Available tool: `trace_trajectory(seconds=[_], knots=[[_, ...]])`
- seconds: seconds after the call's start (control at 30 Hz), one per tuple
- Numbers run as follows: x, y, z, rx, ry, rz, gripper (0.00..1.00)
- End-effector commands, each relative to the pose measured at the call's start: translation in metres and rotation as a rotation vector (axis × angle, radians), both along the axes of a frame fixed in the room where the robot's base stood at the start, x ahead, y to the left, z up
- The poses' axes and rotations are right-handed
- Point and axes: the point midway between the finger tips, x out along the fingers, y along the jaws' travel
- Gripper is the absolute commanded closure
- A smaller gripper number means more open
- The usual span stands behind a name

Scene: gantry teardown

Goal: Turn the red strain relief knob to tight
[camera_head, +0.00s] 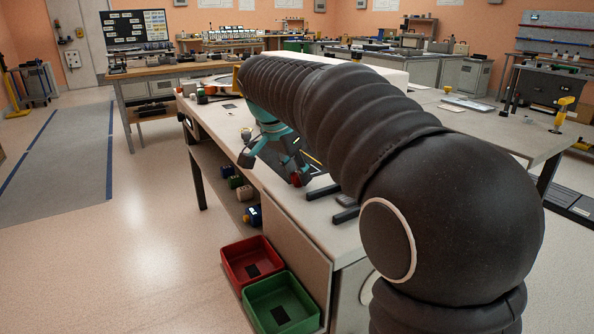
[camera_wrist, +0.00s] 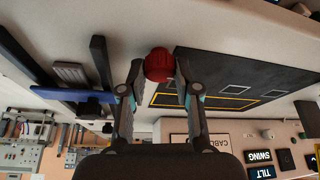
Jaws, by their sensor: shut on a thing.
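The red strain relief knob (camera_wrist: 159,65) is between my gripper's fingertips (camera_wrist: 158,82) in the wrist view, with both fingers against its sides. In the head view the knob (camera_head: 296,179) shows as a small red spot at my gripper (camera_head: 292,172), over the near part of the white bench. My teal and grey fingers are shut on it. The knob's pointer or any tight marking cannot be made out. My large black arm hides much of the bench behind it in the head view.
A dark mat with yellow lines (camera_wrist: 225,85) lies beside the knob. Dark bars and a blue piece (camera_wrist: 60,94) lie on its other side. Below the bench (camera_head: 230,113) stand a red bin (camera_head: 236,272) and a green bin (camera_head: 262,318). The floor at left is clear.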

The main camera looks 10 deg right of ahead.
Motion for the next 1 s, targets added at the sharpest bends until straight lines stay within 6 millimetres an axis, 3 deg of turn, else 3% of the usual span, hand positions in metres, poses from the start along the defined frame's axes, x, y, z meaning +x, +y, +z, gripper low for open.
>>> trace_trajectory(seconds=[0.47, 0.5, 0.6, 1.0], knots=[[-0.0001, 0.0011, -0.0003, 0.002, 0.0, -0.014, 1.0], [0.0, 0.0011, -0.0003, 0.003, 0.001, -0.014, 0.63], [0.0, 0.0009, -0.0002, 0.002, 0.0, -0.013, 0.43], [-0.0009, 0.0023, 0.006, 0.001, -0.002, -0.012, 0.43]])
